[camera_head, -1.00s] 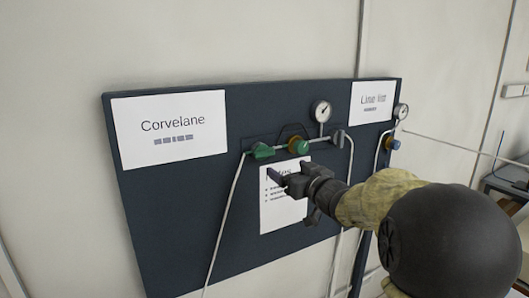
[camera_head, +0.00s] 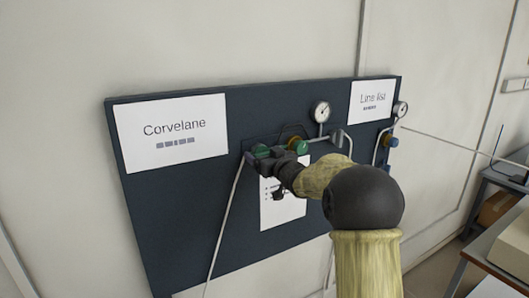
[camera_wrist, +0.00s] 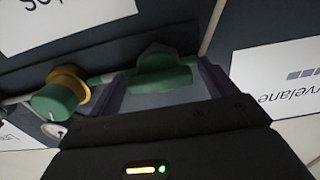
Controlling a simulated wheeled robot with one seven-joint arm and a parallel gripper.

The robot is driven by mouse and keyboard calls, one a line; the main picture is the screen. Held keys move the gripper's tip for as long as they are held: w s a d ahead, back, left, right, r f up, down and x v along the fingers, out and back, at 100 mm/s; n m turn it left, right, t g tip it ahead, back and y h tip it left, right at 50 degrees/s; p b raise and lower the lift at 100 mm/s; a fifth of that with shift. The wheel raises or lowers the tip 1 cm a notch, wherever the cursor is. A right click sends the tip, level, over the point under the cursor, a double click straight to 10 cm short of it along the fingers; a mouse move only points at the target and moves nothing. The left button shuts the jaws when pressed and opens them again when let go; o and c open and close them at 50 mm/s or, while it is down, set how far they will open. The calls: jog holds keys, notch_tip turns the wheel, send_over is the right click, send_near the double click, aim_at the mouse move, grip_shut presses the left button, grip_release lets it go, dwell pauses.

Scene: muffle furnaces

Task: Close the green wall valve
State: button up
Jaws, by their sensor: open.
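The green wall valve (camera_head: 261,150) is on the pipe at the left of the dark wall panel, partly hidden by my gripper (camera_head: 259,158) in the head view. In the wrist view its green handle (camera_wrist: 158,72) shows between the two fingers of my gripper (camera_wrist: 163,88). The fingers are open, one on each side of the handle. I cannot tell whether either finger touches it. A separate round green knob with a yellow collar (camera_wrist: 60,95) sits beside it on the same pipe, outside the fingers; it also shows in the head view (camera_head: 301,147).
The dark panel (camera_head: 185,230) carries a Corvelane sign (camera_head: 172,132), a Line list sign (camera_head: 371,101) and a partly covered white sheet (camera_head: 283,210). A pressure gauge (camera_head: 320,111) stands above the pipe.

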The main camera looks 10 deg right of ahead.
jog(key=c, duration=1)
jog(key=shift+f+n+b, duration=0.15)
jog(key=shift+n+b, duration=0.25)
jog(key=shift+b, duration=0.15)
jog(key=n+b, duration=0.2)
jog(key=shift+f+n+b, duration=0.1)
jog(key=shift+n+b, duration=0.2)
jog(key=shift+n, duration=0.1)
jog(key=n+b, duration=0.4)
jog(key=n, duration=0.1)
jog(key=shift+a, duration=0.15)
jog(key=n+b, duration=0.2)
jog(key=n, duration=0.2)
jog(key=shift+f+n+b, duration=0.1)
jog(key=shift+n+b, duration=0.3)
jog(key=n+b, duration=0.2)
jog(key=n, duration=0.2)
jog(key=shift+n, duration=0.4)
